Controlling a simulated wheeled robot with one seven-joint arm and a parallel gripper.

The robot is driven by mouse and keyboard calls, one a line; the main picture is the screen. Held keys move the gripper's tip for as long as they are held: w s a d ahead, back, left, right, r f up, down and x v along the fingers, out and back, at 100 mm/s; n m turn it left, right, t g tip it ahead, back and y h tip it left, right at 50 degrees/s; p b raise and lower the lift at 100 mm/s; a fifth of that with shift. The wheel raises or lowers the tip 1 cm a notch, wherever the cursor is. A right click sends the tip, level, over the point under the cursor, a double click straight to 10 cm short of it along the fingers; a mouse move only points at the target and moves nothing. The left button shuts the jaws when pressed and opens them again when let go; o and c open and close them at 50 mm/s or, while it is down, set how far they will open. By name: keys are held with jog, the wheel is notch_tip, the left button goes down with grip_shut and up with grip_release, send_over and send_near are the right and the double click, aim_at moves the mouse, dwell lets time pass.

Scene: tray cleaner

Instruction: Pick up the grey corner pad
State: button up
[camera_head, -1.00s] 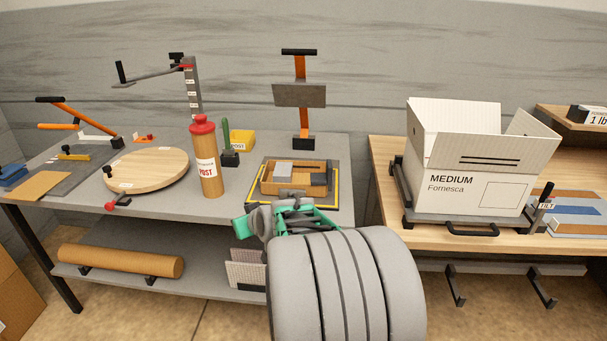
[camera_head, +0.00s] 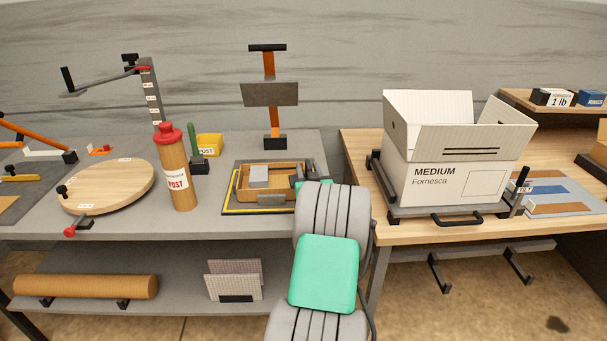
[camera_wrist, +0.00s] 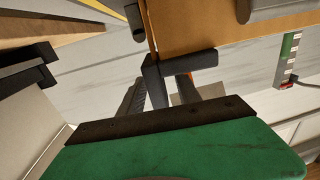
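A wooden tray (camera_head: 243,188) sits on the left table in the head view. It holds a light grey block (camera_head: 258,176), and a grey piece (camera_head: 271,199) is at its front side. I cannot tell for sure which grey piece is the corner pad. My arm hides the tray's right front corner. In the wrist view, my gripper's dark fingers (camera_wrist: 170,75) are close to a corner of a brown wooden side (camera_wrist: 235,32), probably the tray. Whether they touch it, and how far apart they are, is unclear.
A yellow-edged dark mat (camera_head: 228,208) lies under the tray. An orange post with a grey plate (camera_head: 269,94) stands behind it. A red-capped bottle (camera_head: 176,170) stands left. A white carton (camera_head: 440,184) stands on the wooden table at right.

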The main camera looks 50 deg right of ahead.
jog(key=shift+x, duration=1)
jog(key=shift+s, duration=0.1)
grip_shut()
